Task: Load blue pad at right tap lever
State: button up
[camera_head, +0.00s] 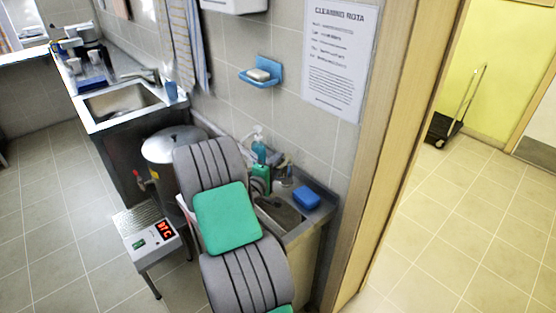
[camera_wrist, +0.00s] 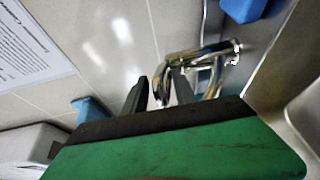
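The blue pad (camera_head: 306,198) lies on the right part of the small sink's rim in the head view. A blue piece that looks like it shows at the top edge of the wrist view (camera_wrist: 243,8). The chrome tap (camera_head: 288,174) stands at the back of this sink; its curved pipes also show in the wrist view (camera_wrist: 215,52). My gripper (camera_wrist: 160,76) is at the tap, its two dark fingers parted, with a chrome part showing between or behind them. Contact cannot be told. In the head view my arm largely hides the gripper. The pad is apart from the fingers.
A teal soap bottle (camera_head: 258,150) stands behind my gripper. A blue soap dish (camera_head: 262,74) is on the wall above. A steel stockpot (camera_head: 172,144) stands left of my arm.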

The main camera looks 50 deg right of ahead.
jog(key=shift+d, duration=0.3)
jog(key=shift+c, duration=0.3)
